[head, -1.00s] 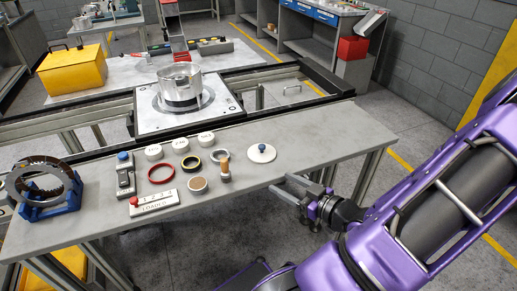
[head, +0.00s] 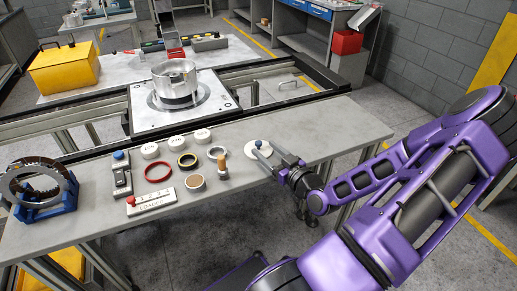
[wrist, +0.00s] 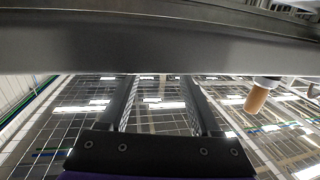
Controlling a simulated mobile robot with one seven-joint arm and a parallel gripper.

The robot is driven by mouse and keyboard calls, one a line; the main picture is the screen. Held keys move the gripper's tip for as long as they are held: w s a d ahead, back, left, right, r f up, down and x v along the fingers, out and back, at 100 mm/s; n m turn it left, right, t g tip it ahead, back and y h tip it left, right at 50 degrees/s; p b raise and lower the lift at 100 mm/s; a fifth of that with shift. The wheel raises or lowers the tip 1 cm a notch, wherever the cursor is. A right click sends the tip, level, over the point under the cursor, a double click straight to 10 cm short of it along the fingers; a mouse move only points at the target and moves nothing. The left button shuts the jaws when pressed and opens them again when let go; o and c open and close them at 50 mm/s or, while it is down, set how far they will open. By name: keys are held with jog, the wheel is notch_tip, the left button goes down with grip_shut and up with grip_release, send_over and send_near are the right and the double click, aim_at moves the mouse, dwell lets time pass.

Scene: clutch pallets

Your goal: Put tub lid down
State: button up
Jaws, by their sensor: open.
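The tub lid (head: 251,150) is a white disc with a small blue knob (head: 258,143). It lies flat on the grey bench, right of the brush-like tool, and is partly covered by my gripper in the head view. My gripper (head: 264,153) is open, with its fingertips at the lid's right side. I cannot tell whether they touch the lid or straddle the knob. In the wrist view both dark fingers of my gripper (wrist: 158,85) stand apart with nothing seen between them. The lid cannot be made out there.
A steel pot (head: 176,80) stands on a square plate (head: 210,120) behind the bench. Left of the lid are a wooden-handled tool (head: 222,165), a red ring (head: 158,172), white discs and a loaded-marked block (head: 151,202). The bench's right end (head: 350,125) is clear.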

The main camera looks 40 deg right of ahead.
aim_at(260, 144)
jog(key=w, duration=0.5)
jog(key=shift+w+d+f, duration=0.1)
jog(key=shift+d+f, duration=0.15)
jog(key=shift+d, duration=0.1)
grip_shut()
